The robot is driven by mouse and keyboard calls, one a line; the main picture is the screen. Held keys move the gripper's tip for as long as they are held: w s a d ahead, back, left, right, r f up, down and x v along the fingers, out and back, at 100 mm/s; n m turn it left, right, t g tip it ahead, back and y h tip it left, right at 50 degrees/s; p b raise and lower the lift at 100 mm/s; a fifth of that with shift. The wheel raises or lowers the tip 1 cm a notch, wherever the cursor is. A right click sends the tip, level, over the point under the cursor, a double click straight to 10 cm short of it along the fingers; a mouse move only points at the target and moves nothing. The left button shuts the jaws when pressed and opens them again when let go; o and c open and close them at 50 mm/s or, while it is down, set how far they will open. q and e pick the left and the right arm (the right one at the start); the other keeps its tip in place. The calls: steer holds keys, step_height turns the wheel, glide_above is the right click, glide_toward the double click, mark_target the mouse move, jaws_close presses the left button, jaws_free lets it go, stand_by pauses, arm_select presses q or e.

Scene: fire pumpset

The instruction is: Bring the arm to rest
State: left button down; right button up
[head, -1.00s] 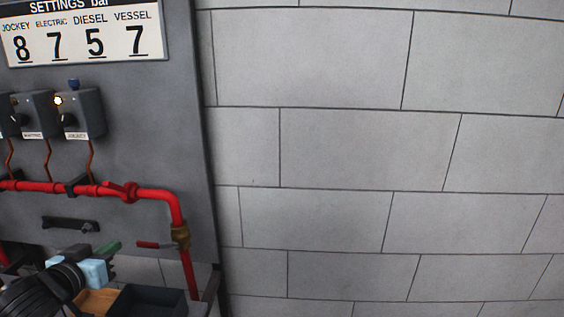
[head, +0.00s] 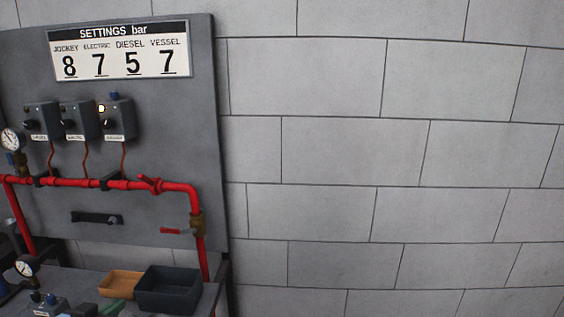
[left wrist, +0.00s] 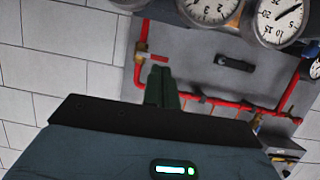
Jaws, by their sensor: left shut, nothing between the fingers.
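My right gripper is in neither view.
The grey panel (head: 150,225) carries a settings plate (head: 120,50), switch boxes (head: 117,117) and red pipework (head: 125,184). On the bench are an orange tray (head: 121,283) and a dark bin (head: 168,287). Large gauges (left wrist: 281,20) appear in the wrist view.

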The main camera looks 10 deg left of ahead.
arm_select(q)
steer(key=s+d+f+m+g+h, duration=0.1)
steer(key=s+d+f, duration=0.45)
steer(key=f, duration=0.25)
steer(key=s+d+f+g, duration=0.2)
steer(key=s+d+f, duration=0.2)
steer(key=s+f, duration=0.25)
steer(key=s+d+f+m+g+h, duration=0.1)
steer(key=s+d+f, duration=0.4)
steer(key=f, duration=0.4)
steer(key=s+d+f+m+g+h, duration=0.1)
steer(key=s+d+f, duration=0.3)
steer(key=s+d, duration=0.5)
steer(key=shift+f, duration=0.15)
steer(key=shift+a, duration=0.1)
